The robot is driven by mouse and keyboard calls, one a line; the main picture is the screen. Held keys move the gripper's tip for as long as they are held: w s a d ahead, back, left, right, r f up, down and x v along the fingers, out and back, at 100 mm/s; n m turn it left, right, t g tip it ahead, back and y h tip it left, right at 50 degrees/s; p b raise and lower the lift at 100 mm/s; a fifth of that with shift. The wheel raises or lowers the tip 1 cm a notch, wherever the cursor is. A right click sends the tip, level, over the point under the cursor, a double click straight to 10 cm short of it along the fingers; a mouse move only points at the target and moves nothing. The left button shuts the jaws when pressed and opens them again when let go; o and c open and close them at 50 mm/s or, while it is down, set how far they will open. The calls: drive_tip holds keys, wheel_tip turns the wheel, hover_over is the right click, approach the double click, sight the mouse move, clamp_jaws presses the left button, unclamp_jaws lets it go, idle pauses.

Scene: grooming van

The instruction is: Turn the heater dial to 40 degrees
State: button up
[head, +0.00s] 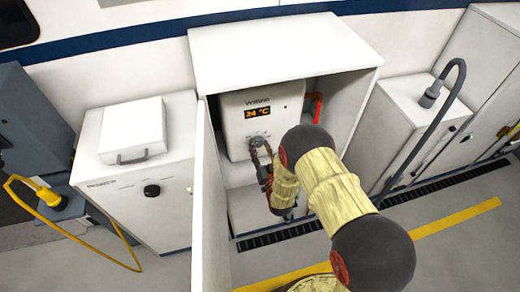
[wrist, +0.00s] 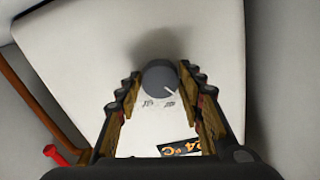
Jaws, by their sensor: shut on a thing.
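The white heater (head: 236,135) hangs inside an open cabinet in the head view. Its orange display (head: 258,112) reads 24 °C. In the wrist view the grey round dial (wrist: 159,78) sits on the heater's front, with a short white mark pointing to the lower right of the picture. My gripper (wrist: 159,84) has one finger on each side of the dial and is shut on it. The display also shows, partly cut off, low in the wrist view (wrist: 180,149). In the head view my gripper (head: 260,152) reaches into the cabinet and hides part of the dial area.
The cabinet (head: 285,45) has side walls close around my arm, and its door (head: 208,200) stands open at the left. A white unit with a black knob (head: 152,190) stands left, and another white cabinet (head: 405,115) right.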

drive_tip(key=m+b, duration=0.1)
drive_tip(key=m, duration=0.1)
drive_tip(key=shift+f+m+b, duration=0.1)
drive_tip(key=shift+m+b, duration=0.25)
drive_tip(key=shift+m, duration=0.05)
drive_tip(key=shift+m+b, duration=1.15)
drive_tip(key=shift+m, duration=0.95)
drive_tip(key=o, duration=1.2)
drive_tip(key=shift+c, duration=0.2)
drive_tip(key=v, duration=1.2)
drive_tip(key=shift+r, duration=0.2)
